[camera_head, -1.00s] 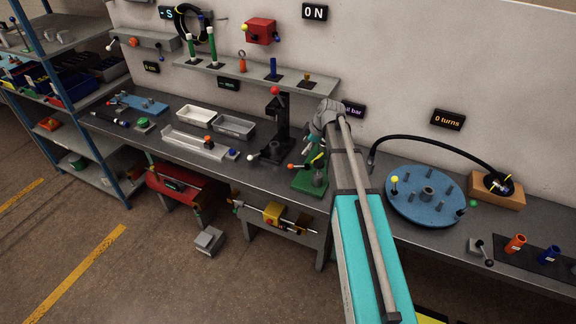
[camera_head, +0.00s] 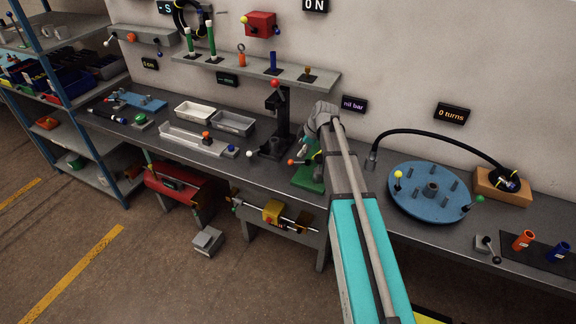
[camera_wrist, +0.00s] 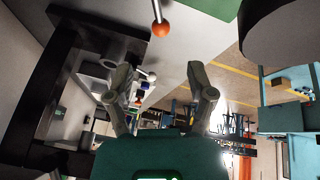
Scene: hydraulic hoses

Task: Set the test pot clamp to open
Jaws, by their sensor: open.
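A green-based fixture (camera_head: 306,180) stands on the bench in the head view, partly hidden behind my arm. It is probably the test pot, but its body and clamp are mostly hidden. A lever with an orange ball knob (camera_head: 291,162) sticks out at its left. In the wrist view an orange ball on a rod (camera_wrist: 162,29) hangs from the top edge, beyond my fingertips, beside a green plate (camera_wrist: 208,8). My gripper (camera_wrist: 160,78) is open, its two fingers apart with nothing gripped between them. In the head view my gripper (camera_head: 306,148) is just above the fixture.
A black press (camera_head: 279,120) with a red knob stands close to the left of my gripper. A blue turntable (camera_head: 432,196) with pegs and a black hose (camera_head: 430,134) lie to the right. White (camera_head: 194,111) and grey (camera_head: 233,122) trays sit further left.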

